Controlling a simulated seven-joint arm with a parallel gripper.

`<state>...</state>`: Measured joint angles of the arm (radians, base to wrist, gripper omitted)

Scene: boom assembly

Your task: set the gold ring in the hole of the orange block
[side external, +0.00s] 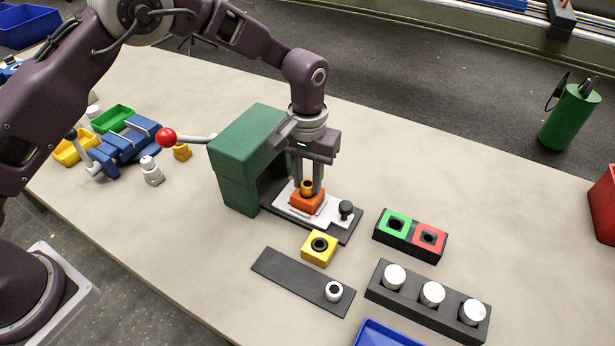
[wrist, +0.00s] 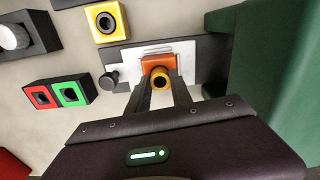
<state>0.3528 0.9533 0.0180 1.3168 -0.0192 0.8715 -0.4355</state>
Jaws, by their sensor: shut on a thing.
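The orange block (side external: 306,202) sits on the white plate (side external: 326,211) beside the green press-like frame (side external: 240,150). It also shows in the wrist view (wrist: 158,63). My gripper (side external: 308,187) points down over the block, its fingers shut on the gold ring (side external: 307,187). In the wrist view the gold ring (wrist: 160,78) is between the fingertips, in front of the orange block. The ring is at the block's top; I cannot tell whether it is above the hole or partly in it. The hole itself is hidden.
The green frame stands close on the left of my gripper. A black knob (side external: 346,209) rises from the plate's right end. A yellow block (side external: 319,247), a box with green and red squares (side external: 410,235) and a rack of white cylinders (side external: 432,294) stand in front.

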